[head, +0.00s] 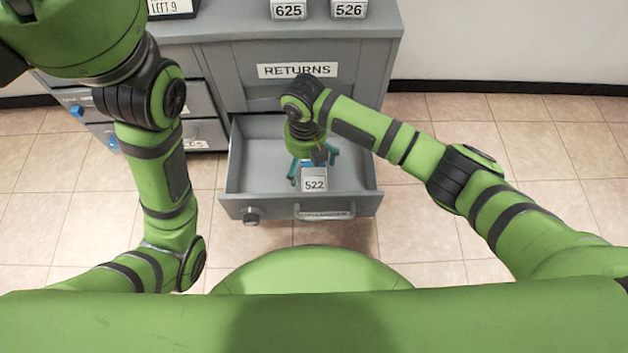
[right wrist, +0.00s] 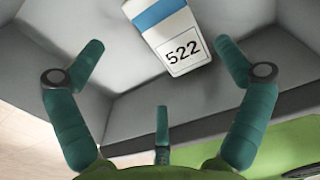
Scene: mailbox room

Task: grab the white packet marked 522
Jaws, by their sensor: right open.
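The white packet marked 522 (head: 314,184) lies in the open grey drawer (head: 352,196), near its front wall. In the right wrist view the packet (right wrist: 180,45) shows its number and a blue band, ahead of the fingers and partly between them. My right gripper (head: 312,172) is inside the drawer over the packet, open, with its teal fingers apart. In the right wrist view my right gripper (right wrist: 160,70) holds nothing. My left arm comes in at the left, but its gripper is not clearly in view.
The grey cabinet (head: 215,70) behind has a RETURNS label (head: 297,70). Packets marked 625 (head: 289,9) and 526 (head: 348,9) stand on its top. The drawer walls surround my right gripper. Tiled floor is free to the right.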

